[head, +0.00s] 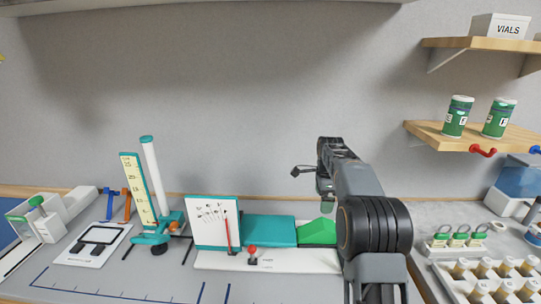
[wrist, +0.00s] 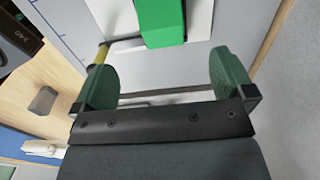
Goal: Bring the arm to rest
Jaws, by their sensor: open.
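My arm rises at the right of centre in the head view, bent at a large dark joint. My gripper (head: 312,180) is at its far end, above the bench and apart from the things below. In the wrist view my gripper (wrist: 164,78) is open, with its two dark green finger pads wide apart and nothing between them. A bright green block (wrist: 162,22) lies beyond the fingers there. In the head view a green wedge-shaped piece (head: 318,231) sits on a white base (head: 205,261), just left of my arm, which may hide part of it.
A white card panel (head: 213,222) and a teal stand with a white column (head: 152,172) stand left of the arm. On the right are a rack of vials (head: 490,290), green-topped items (head: 459,236) and a wooden shelf (head: 430,131) bearing two green cans. Air above the bench centre is clear.

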